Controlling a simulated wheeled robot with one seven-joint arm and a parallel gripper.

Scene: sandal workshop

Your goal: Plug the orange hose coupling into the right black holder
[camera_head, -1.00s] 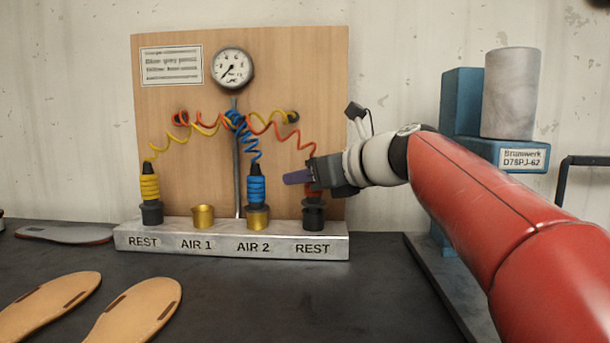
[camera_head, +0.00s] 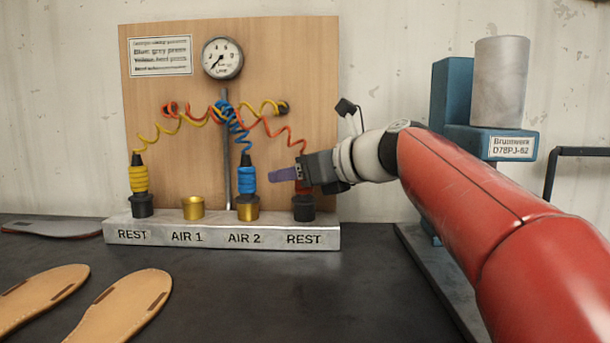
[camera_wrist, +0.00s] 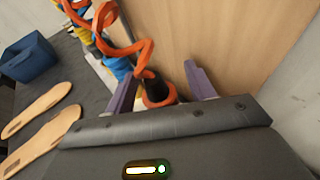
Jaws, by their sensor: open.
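The orange hose coupling (camera_wrist: 157,92) stands between my two purple fingers in the wrist view, with its black top and orange coiled hose. In the head view, only a little of its orange body shows, below my gripper (camera_head: 284,174). The coupling sits upright at the right black holder (camera_head: 304,209), above the right REST label; my gripper hides how deep it sits. My gripper is open around the coupling, reaching in from the right. Whether either finger touches it cannot be told.
A blue coupling (camera_head: 247,182) stands in the brass AIR 2 socket, and a yellow coupling (camera_head: 139,180) in the left black holder. The brass AIR 1 socket (camera_head: 193,208) is empty. A blue machine (camera_head: 462,135) stands right. Sandal soles (camera_head: 125,308) lie front left.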

